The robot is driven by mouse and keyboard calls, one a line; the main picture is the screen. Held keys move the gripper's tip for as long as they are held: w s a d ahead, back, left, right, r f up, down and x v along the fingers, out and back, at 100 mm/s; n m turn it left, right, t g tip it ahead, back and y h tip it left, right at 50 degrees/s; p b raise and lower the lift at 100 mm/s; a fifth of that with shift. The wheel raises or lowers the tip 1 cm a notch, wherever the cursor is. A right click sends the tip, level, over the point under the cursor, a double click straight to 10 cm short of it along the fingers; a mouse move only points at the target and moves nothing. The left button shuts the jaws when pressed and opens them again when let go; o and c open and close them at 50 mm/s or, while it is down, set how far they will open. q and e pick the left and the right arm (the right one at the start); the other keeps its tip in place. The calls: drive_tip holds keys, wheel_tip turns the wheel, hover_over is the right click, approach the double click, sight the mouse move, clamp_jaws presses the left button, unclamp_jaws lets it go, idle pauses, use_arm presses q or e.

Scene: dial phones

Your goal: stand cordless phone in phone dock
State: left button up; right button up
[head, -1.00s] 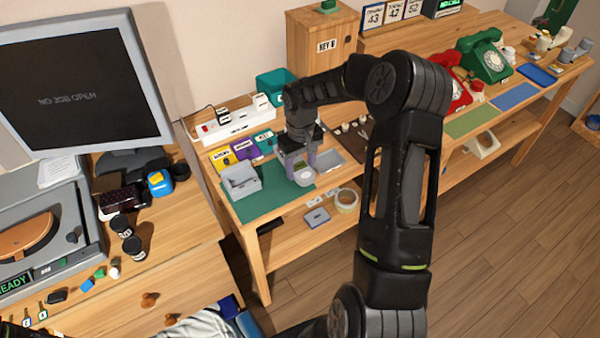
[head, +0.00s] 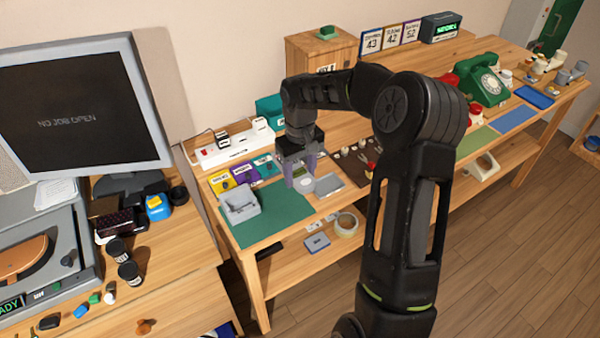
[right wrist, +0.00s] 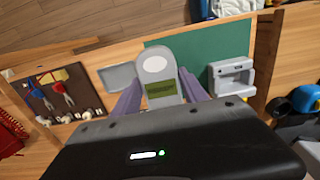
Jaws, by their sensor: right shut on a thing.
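The cordless phone (right wrist: 158,82) is a grey handset with a dark greenish screen. My right gripper (head: 299,172) is shut on it, with a purple finger on each side. In the head view only a small pale part of the phone (head: 304,184) shows below the fingers, above the bench. The phone dock (head: 239,206), a light grey block with a recess, stands empty on the green mat's left part. It is apart from the phone, to the left in the head view and to the right in the right wrist view (right wrist: 232,78). My left gripper is not in view.
A flat grey tray (head: 328,184) lies to the right of the phone. A white power strip (head: 232,149) and coloured boxes (head: 243,173) line the back. A dark tool mat (head: 356,165) is farther right. The green mat (head: 275,222) has bare room beside the dock.

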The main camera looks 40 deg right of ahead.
drive_tip(key=w+a+r, duration=0.1)
drive_tip(key=a, duration=0.9)
drive_tip(key=w+a+r+n, duration=0.1)
drive_tip(key=w+a+r, duration=0.1)
drive_tip(key=a, duration=0.9)
drive_tip(key=shift+a, duration=0.25)
drive_tip(key=shift+r, duration=0.1)
